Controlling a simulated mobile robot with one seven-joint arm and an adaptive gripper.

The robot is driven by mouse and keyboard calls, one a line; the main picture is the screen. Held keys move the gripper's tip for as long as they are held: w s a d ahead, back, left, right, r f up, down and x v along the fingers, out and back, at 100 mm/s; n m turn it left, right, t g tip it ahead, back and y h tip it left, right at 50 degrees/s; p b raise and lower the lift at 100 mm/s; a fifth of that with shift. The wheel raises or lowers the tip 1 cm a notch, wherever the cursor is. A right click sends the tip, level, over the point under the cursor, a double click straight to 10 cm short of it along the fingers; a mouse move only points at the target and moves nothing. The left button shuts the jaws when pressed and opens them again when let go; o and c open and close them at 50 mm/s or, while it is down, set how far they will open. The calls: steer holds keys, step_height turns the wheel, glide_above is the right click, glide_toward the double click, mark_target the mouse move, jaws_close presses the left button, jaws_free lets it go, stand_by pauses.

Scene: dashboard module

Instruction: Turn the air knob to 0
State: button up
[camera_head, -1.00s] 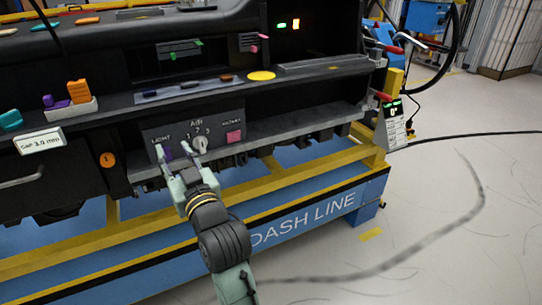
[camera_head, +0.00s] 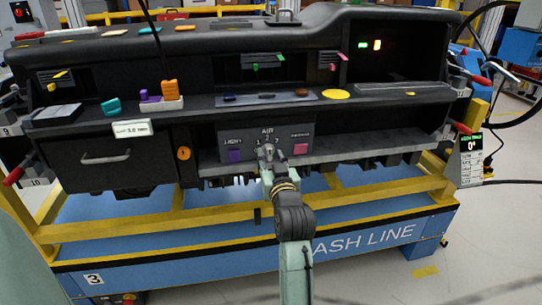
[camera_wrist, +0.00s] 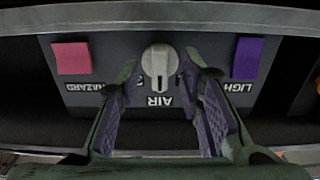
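The air knob (camera_wrist: 160,62) is a pale grey dial with a raised ridge on the dark control panel (camera_wrist: 198,60). The wrist view shows the panel upside down, and the ridge points toward the AIR label (camera_wrist: 158,101). My gripper (camera_wrist: 182,78) is open, with one finger on each side of the knob. A gap shows between the knob and each finger; I cannot tell how close the tips are to the panel. In the head view my gripper (camera_head: 266,152) covers most of the knob. The position numbers are largely hidden by the fingers in the wrist view.
A pink hazard button (camera_wrist: 72,58) and a purple light button (camera_wrist: 247,58) flank the knob. A ledge (camera_head: 350,157) runs below the panel. A drawer handle (camera_head: 105,158) and an orange round knob (camera_head: 183,153) are to the left. A small display (camera_head: 471,144) reads 0°.

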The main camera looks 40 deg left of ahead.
steer(key=shift+w+a, duration=0.15)
steer(key=shift+a, duration=0.05)
jaws_close()
stand_by(0.4)
